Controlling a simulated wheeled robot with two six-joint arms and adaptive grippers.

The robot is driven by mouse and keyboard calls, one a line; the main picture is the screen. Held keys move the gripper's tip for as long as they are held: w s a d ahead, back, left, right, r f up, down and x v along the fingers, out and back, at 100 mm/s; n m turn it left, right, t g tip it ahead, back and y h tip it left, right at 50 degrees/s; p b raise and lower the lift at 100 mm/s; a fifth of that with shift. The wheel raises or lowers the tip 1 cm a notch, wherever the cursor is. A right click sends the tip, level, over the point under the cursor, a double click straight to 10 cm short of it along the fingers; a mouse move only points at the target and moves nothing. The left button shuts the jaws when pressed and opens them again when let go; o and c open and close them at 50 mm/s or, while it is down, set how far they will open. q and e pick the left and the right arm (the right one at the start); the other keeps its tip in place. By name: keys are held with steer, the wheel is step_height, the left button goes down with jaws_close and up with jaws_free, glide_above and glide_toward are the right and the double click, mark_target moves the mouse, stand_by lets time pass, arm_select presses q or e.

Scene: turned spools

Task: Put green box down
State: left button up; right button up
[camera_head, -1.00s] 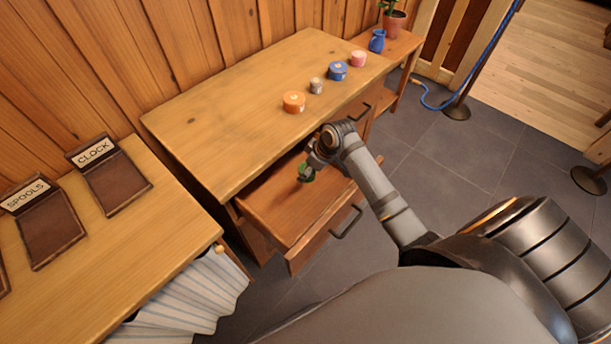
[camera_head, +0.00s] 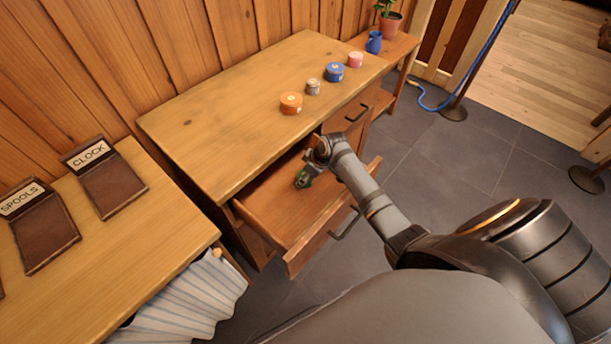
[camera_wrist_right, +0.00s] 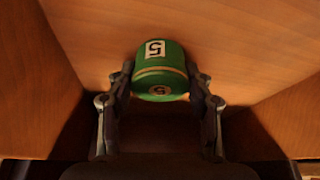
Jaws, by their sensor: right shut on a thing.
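In the head view the green box (camera_head: 304,181) shows at the tip of my right gripper (camera_head: 303,177), inside the open drawer (camera_head: 335,209). The drawer floor is bare around it. I cannot tell whether the box touches the floor. My left gripper is not in view.
Orange (camera_head: 291,103), grey (camera_head: 313,87), blue (camera_head: 335,72) and pink (camera_head: 355,59) round boxes stand in a row on the cabinet top (camera_head: 220,120). The cabinet top overhangs the drawer's back. Trays marked SPOOLS (camera_head: 45,235) and CLOCK (camera_head: 112,190) lie on the left table.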

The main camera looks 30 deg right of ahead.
steer(key=o, duration=1.1)
steer(key=shift+f, duration=0.1)
steer(key=shift+r, duration=0.25)
steer(key=p+v, duration=0.1)
steer(key=v, duration=1.1)
steer(key=shift+p, duration=0.4)
steer(key=shift+w, duration=0.1)
